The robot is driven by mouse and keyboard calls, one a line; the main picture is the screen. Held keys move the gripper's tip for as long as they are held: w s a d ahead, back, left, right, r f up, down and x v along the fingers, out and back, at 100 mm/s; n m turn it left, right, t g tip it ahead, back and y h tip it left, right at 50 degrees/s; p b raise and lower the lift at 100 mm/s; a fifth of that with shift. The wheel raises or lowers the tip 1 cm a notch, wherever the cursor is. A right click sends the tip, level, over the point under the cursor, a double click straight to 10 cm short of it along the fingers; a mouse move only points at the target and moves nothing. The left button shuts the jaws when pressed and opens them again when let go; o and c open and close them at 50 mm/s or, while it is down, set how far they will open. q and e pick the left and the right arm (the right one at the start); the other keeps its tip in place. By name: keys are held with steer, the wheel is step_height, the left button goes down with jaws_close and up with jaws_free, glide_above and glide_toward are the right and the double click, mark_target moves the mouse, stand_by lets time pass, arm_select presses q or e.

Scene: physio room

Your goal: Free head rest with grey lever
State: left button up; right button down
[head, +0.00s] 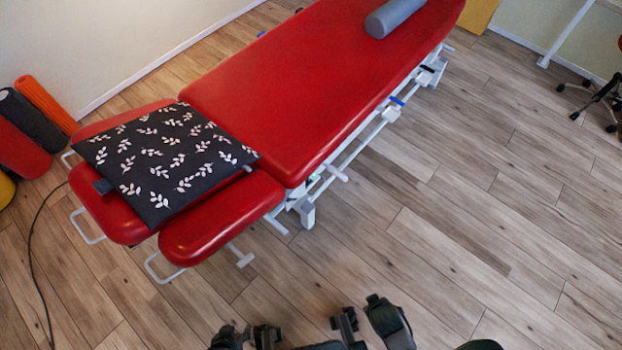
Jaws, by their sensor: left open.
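The red head rest (118,222) is at the left end of the treatment table (320,70), mostly covered by a dark leaf-patterned pillow (165,160). A red side pad (215,222) lies along its near side. A pale grey T-shaped lever (241,257) sticks out below this pad. Another pale handle (336,173) sticks out under the main top; I cannot tell which is the task's grey lever. My left gripper (306,328) is at the bottom edge, open and empty over the floor, apart from the table. My right gripper is not recognisable.
Blue-tipped levers (397,101) sit on the white frame. White wire handles (163,268) project from the head end. A grey roll (393,17) lies on the table. Coloured rolls (45,105) and a cable (36,265) are at left.

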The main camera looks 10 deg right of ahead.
arm_select(q)
steer(key=w+d+r+t+h, duration=0.1)
steer(key=w+d+r+t, duration=0.1)
steer(key=w+r+t, duration=0.4)
steer(key=w+d+r+t+h, duration=0.2)
steer(key=w+d+r+t, duration=0.15)
steer(key=w+r, duration=0.4)
arm_select(e)
steer(key=w+r+n+t+h, duration=0.1)
steer(key=w+n+t+h, duration=0.45)
steer(key=w, duration=1.15)
arm_select(q)
step_height(320, 180, up, 17)
steer(key=t+h, duration=0.1)
steer(key=t, duration=0.9)
steer(key=shift+s, duration=0.35)
arm_select(e)
steer(key=w+a+r+n+t+y, duration=0.2)
steer(key=w+a+n+t, duration=0.1)
steer(key=w, duration=0.3)
steer(key=w+a+r+n+t+y, duration=0.2)
steer(key=w+a+n+t+y, duration=0.1)
steer(key=w+n+t, duration=0.1)
steer(key=w+t, duration=0.1)
steer(key=w, duration=0.1)
steer(key=shift+w+a+r, duration=0.15)
steer(key=shift+w+r, duration=0.15)
steer(key=shift+r, duration=0.1)
steer(key=shift+w+t, duration=0.1)
steer(key=shift+t, duration=0.15)
